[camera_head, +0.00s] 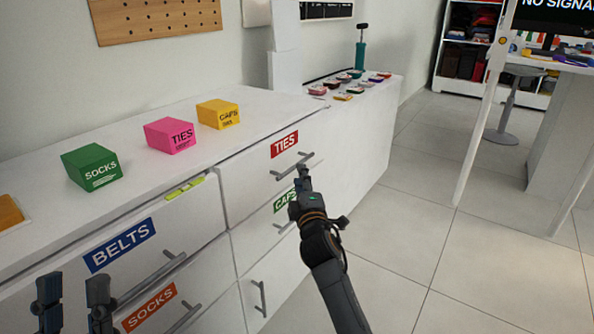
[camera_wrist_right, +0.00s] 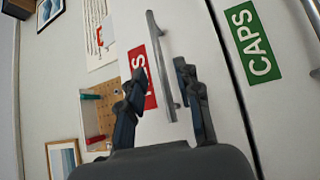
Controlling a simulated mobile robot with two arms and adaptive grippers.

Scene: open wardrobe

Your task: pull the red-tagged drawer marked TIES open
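The TIES drawer (camera_head: 240,172) has a red tag (camera_head: 284,144) and a metal bar handle (camera_head: 312,156). Its front looks flush with the cabinet in the head view. My right gripper (camera_head: 302,174) is at this handle. In the right wrist view the gripper (camera_wrist_right: 160,84) is open, with one finger on each side of the bar handle (camera_wrist_right: 156,40). I cannot tell whether the fingers touch the bar. The red tag (camera_wrist_right: 151,88) is partly hidden behind a finger there. My left gripper (camera_head: 75,300) is open and empty at the lower left, in front of the BELTS drawer.
Below is a green-tagged CAPS drawer (camera_head: 256,232). The BELTS drawer (camera_head: 60,285) and SOCKS tag (camera_head: 150,307) are at left. Green, pink and yellow boxes (camera_head: 170,136) stand on the cabinet top (camera_head: 135,180). The floor (camera_head: 410,230) at right is clear.

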